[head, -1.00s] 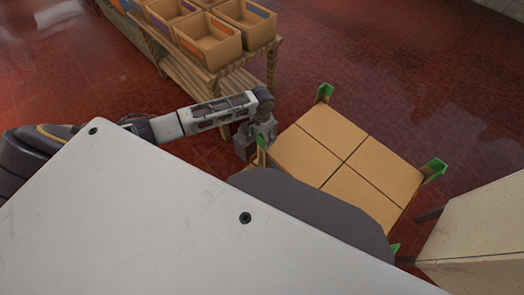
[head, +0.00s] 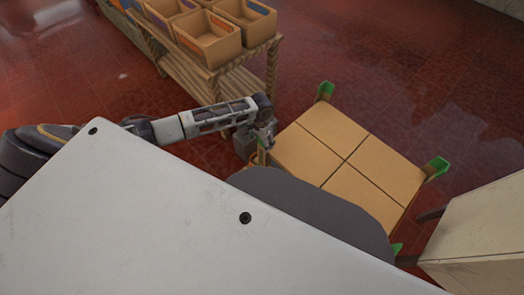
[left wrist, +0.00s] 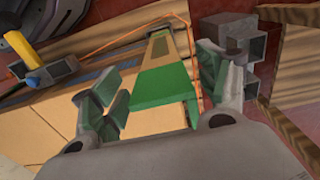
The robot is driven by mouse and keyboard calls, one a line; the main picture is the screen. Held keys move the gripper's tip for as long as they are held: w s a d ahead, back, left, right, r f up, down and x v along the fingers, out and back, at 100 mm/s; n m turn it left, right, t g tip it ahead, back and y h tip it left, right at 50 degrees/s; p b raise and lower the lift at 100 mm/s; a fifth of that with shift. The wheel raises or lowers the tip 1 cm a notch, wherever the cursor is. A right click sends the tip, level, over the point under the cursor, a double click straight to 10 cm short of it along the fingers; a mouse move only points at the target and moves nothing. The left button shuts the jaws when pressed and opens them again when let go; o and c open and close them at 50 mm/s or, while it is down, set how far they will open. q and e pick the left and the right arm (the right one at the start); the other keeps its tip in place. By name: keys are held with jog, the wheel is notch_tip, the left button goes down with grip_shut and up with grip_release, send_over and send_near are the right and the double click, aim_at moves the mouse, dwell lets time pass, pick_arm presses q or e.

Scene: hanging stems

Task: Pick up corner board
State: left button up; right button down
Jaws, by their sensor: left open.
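Corner boards with green ends stand at the corners of a stack of cardboard boxes (head: 345,150). In the head view one is at the far corner (head: 325,91), one at the right corner (head: 437,167) and one at the near corner (head: 396,249). The left-corner board is mostly hidden by my left gripper (head: 257,141). In the left wrist view, my left gripper (left wrist: 160,92) is open, and the green end of this corner board (left wrist: 163,88) lies between its fingers. I see no clear grip on it. My right gripper is not in view.
A wooden rack (head: 205,83) with several cardboard bins (head: 212,40) stands at the top, behind my left arm. A pale panel-like object (head: 480,230) is close to the stack's right side. Red tiled floor (head: 400,60) is free beyond the stack.

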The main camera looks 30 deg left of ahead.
pick_arm(q)
jog(key=c, duration=1.1)
jog(key=shift+r, duration=0.2)
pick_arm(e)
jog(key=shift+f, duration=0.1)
